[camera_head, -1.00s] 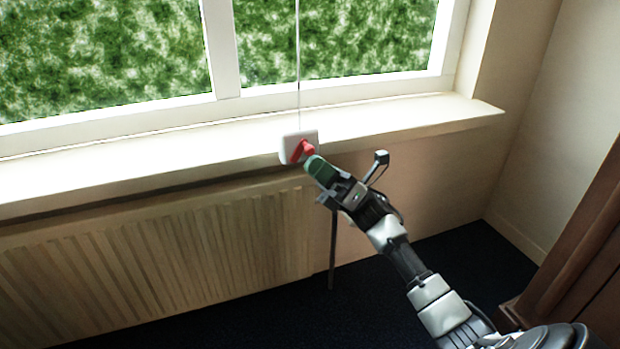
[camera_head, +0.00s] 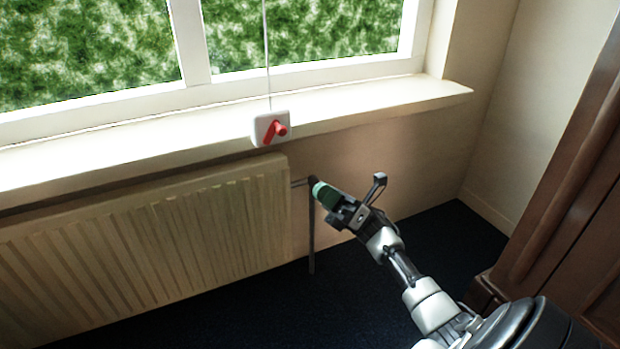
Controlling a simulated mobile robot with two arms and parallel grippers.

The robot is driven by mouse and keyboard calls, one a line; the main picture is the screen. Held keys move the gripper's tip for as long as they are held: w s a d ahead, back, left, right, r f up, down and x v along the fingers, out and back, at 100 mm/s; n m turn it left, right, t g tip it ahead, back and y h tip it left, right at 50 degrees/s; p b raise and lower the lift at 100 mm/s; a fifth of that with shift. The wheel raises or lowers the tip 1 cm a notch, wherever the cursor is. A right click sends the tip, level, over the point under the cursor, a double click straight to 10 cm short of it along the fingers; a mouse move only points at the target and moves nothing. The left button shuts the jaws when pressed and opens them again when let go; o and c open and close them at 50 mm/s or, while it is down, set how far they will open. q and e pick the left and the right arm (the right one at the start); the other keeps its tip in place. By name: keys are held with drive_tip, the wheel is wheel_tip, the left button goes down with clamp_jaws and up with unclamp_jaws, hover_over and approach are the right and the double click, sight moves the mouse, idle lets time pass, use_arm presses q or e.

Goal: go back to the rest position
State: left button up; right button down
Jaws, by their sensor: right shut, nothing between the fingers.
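My right gripper (camera_head: 322,192) comes in from the lower right with green fingertips. It is shut and empty, below and to the right of a white box (camera_head: 261,131) with a red crank handle (camera_head: 274,131). A clear gap separates the gripper from the handle. The box sits at the front edge of the window sill, with a thin cord or rod (camera_head: 267,55) running up from it. My left gripper is not in view.
A ribbed radiator (camera_head: 150,232) stands under the window sill (camera_head: 375,103), with a pipe (camera_head: 311,240) at its right end, close to my gripper. A brown wooden cabinet (camera_head: 560,215) stands at the right. Dark floor (camera_head: 440,245) is clear between them.

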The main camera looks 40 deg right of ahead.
drive_tip(key=shift+s+d+f, duration=0.15)
drive_tip(key=shift+d+f, duration=0.1)
idle(0.4)
